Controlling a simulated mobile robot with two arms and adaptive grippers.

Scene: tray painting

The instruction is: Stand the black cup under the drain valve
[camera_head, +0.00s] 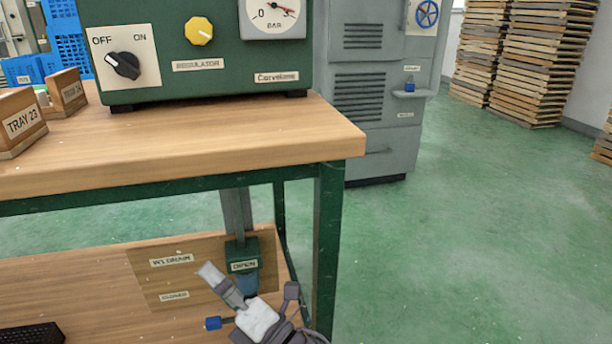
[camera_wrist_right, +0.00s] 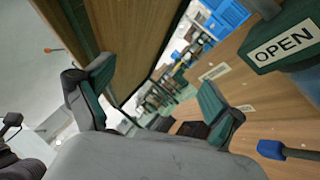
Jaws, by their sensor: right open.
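The drain valve (camera_head: 242,252) is a green body with an OPEN label, at the foot of a grey pipe below the bench. Its green body also shows at the upper right of the right wrist view (camera_wrist_right: 280,52). A blue-tipped lever (camera_head: 212,323) points left beside my gripper; its blue tip is at the right of the right wrist view (camera_wrist_right: 270,149). My right gripper (camera_head: 250,280) is open, with its fingers apart in front of the valve's lower part. I see nothing between them in the right wrist view (camera_wrist_right: 152,98). I cannot make out the black cup. My left gripper is out of view.
The workbench top (camera_head: 200,150) overhangs the valve, and a green leg (camera_head: 327,250) stands to its right. A black object (camera_head: 32,333) lies on the wooden lower shelf (camera_head: 90,300) at the left. Open floor (camera_head: 480,220) lies right of the bench.

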